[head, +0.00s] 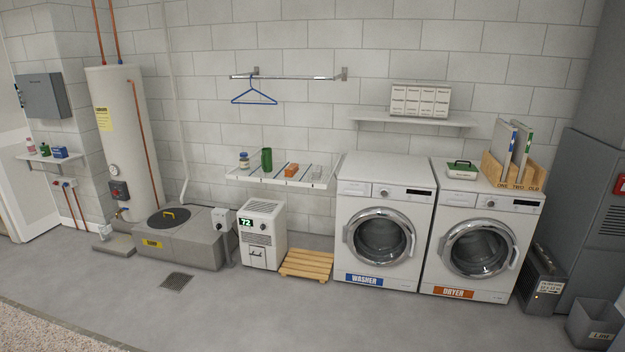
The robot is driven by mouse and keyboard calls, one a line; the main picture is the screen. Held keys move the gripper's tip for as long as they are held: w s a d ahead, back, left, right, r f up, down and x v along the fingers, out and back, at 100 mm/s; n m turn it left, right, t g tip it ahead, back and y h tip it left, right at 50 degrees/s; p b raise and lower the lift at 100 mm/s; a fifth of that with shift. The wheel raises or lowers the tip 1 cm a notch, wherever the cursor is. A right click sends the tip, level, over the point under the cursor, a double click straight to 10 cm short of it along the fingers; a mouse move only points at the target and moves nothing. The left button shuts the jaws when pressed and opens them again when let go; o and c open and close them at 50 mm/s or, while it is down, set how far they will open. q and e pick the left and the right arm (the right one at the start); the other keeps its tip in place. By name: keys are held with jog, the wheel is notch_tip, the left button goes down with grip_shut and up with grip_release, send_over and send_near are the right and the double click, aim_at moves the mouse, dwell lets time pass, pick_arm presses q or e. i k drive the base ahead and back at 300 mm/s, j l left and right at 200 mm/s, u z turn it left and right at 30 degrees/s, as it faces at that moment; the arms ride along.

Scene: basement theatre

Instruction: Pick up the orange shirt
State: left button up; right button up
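No orange shirt can be clearly made out. A small orange-brown item (291,170) lies on the divided wall shelf (262,181) left of the washer. It is too small to tell whether it is folded cloth. A blue hanger (254,97) hangs empty on the wall rod (285,77). The washer (382,225) and dryer (480,243) have shut round doors. Their insides are dark, and I cannot tell what they hold. Neither of my grippers is in view.
A wooden pallet (306,265), a dehumidifier (263,235) and a sump box (180,238) stand along the wall. A grey bin (592,326) is at the lower right. The concrete floor (300,318) in front is clear apart from a flat drain (176,281).

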aim_at(292, 168)
jog(key=i+u, duration=0.3)
jog(key=i, duration=2.15)
jog(key=i+z, duration=0.25)
jog(key=i, duration=0.2)
jog(key=i+j+z, duration=0.3)
jog(key=i, duration=0.15)
jog(key=i+j+z, duration=0.25)
jog(key=i, duration=0.2)
jog(key=i+j+z, duration=0.25)
jog(key=i, duration=0.2)
